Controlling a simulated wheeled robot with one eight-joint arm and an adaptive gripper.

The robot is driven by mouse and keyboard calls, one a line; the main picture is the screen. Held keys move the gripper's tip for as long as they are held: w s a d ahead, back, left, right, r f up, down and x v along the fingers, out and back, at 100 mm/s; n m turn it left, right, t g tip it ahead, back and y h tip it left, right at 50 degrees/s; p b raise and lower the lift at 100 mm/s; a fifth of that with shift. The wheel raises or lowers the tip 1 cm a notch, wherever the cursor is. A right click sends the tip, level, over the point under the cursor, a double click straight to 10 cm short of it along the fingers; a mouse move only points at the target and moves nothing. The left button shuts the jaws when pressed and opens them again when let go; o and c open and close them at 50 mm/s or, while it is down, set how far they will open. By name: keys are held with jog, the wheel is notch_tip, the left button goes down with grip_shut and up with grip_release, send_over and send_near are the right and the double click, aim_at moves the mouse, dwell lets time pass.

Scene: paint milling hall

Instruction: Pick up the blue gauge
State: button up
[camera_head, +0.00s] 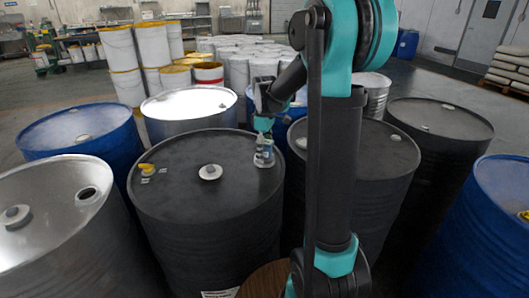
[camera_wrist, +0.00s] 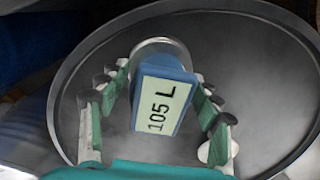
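The blue gauge (camera_wrist: 187,77) shows in the wrist view as a blue block with a pale label reading "105 L", with a round silvery part behind it. It is also in the head view (camera_head: 264,157), small, near the right rim of the black drum (camera_head: 190,205). My gripper (camera_wrist: 163,75) has a finger on each side of the gauge. A gap shows on the left side; on the right the finger is very close, and I cannot tell whether it touches. The gripper looks open around the gauge. In the head view my gripper (camera_head: 264,127) is directly above it.
A yellow item (camera_head: 147,169) and a pale cap (camera_head: 210,172) are on the same lid. Blue drums (camera_head: 82,132), a silver drum (camera_head: 190,104) and other black drums (camera_head: 438,122) stand close around. White buckets (camera_head: 119,48) are stacked behind.

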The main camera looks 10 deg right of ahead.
jog(key=shift+s, duration=0.15)
jog(key=c, duration=1.1)
jog(key=shift+r, duration=0.1)
jog(key=shift+c, duration=0.3)
jog(key=shift+r, duration=0.2)
grip_shut()
notch_tip(320, 180, up, 30)
jog(key=shift+r, duration=0.2)
